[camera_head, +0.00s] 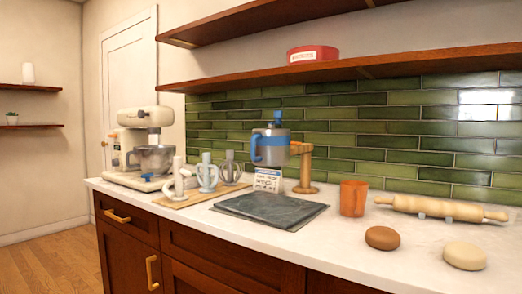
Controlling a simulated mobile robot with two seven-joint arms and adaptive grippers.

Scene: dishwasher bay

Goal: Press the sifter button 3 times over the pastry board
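The sifter (272,148) is a grey metal cup with a blue band, a blue handle on its left side and a blue part on top that may be the button. It is held up at a wooden stand (305,172), above the back of the pastry board. The pastry board (272,209) is a dark grey slab lying flat on the white counter, and its top looks bare. Neither of my grippers shows in the head view.
A cream stand mixer (140,125) and a wooden board (188,198) with mixer attachments stand left on the counter (340,237). A small card (268,180) stands behind the slab. An orange cup (353,198), a rolling pin (440,208), a brown lump (382,238) and a pale lump (464,256) are right.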

